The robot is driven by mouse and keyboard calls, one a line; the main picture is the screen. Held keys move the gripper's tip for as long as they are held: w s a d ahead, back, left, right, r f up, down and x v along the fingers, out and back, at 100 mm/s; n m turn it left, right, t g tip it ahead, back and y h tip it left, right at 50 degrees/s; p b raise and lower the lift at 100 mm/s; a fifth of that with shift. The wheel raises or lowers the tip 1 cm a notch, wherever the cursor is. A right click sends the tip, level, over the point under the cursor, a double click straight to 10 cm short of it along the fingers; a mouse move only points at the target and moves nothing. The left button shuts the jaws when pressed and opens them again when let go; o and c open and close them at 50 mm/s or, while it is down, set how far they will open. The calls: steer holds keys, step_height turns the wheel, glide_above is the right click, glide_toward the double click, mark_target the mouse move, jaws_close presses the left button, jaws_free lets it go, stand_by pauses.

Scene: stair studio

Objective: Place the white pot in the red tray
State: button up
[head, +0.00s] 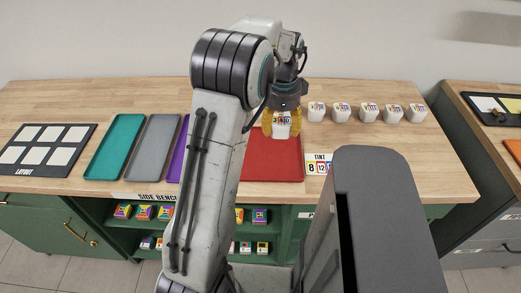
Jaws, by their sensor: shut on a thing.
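My gripper (282,122) has yellow fingers and is shut on the white pot (281,129), which carries a printed label. The pot appears in front of the far part of the red tray (285,168). I cannot tell whether it touches the tray or hangs above it. The red tray lies on the wooden bench, and its left part is hidden behind my arm.
Several similar white pots (367,112) stand in a row at the back right. Teal (115,148), grey (152,150) and purple (178,155) trays lie left of my arm, beside a dark layout board (45,150). A label card (319,164) lies right of the red tray.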

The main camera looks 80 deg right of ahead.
steer(key=w+d+f, duration=0.2)
steer(key=w, duration=0.1)
steer(key=w+d+f+p, duration=0.1)
steer(key=w+d+f, duration=0.1)
steer(key=w, duration=0.1)
steer(key=w+d+f+p, duration=0.1)
steer(key=w+d+f, duration=0.1)
steer(key=w+f, duration=0.1)
steer(key=shift+w+d, duration=0.25)
steer(key=shift+d, duration=0.1)
steer(key=shift+f+p, duration=0.5)
steer(key=shift+p, duration=0.45)
steer(key=shift+f, duration=1.45)
steer(key=shift+f, duration=0.1)
steer(key=shift+f, duration=0.15)
steer(key=o, duration=1.3)
steer(key=shift+r, duration=0.2)
